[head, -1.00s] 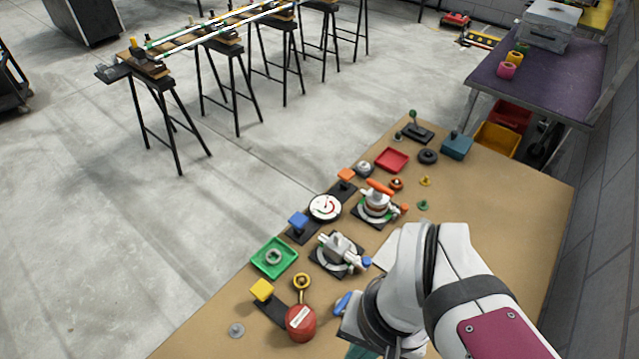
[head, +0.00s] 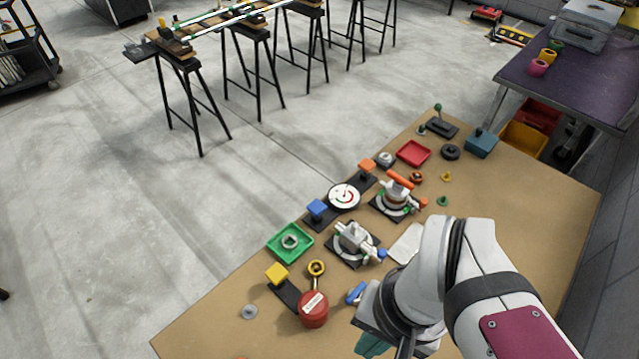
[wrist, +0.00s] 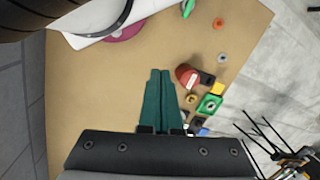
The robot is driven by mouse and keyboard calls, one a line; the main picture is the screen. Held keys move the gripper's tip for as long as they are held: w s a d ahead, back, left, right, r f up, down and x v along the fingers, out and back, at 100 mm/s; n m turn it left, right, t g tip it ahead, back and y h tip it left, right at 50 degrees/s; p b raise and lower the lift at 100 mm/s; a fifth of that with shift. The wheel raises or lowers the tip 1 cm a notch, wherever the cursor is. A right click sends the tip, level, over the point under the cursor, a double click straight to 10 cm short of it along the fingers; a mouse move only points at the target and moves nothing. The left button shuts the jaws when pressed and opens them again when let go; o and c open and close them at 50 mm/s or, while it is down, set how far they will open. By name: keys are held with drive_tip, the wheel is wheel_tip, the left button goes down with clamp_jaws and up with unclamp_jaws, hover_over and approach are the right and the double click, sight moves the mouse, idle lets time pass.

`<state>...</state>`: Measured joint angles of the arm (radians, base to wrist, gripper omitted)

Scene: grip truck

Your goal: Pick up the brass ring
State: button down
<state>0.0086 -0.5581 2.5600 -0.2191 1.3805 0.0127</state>
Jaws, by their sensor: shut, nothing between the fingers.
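A small brass-coloured ring (head: 316,268) with a dark centre lies on the tan bench, just behind a round red body with a white label (head: 313,310). A short brass-coloured stem runs between the ring and the red body; I cannot tell whether they are joined. In the wrist view the ring (wrist: 191,99) shows small, right of my fingers and below the red body (wrist: 187,76). My gripper (wrist: 160,71) has two long teal fingers, shut together and empty. In the head view, my gripper (head: 371,346) is partly hidden by my arm, right of the red body.
A green tray (head: 272,243) holding a grey ring, a yellow block (head: 277,274), a blue-handled item (head: 357,293) and a grey washer (head: 249,312) lie nearby. A clamp fixture (head: 352,243) stands behind. More fixtures and a red tray (head: 413,153) are farther back.

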idle(0.4)
drive_tip(key=shift+c, duration=1.7)
unclamp_jaws()
drive_tip(key=n+h, duration=0.2)
drive_tip(key=n, duration=2)
hover_over(316, 266)
drive_tip(key=s, duration=0.1)
wheel_tip(316, 266, down, 5)
drive_tip(key=f, duration=1.1)
drive_tip(key=w+f, duration=0.1)
drive_tip(key=f, duration=0.4)
drive_tip(key=shift+f, duration=0.15)
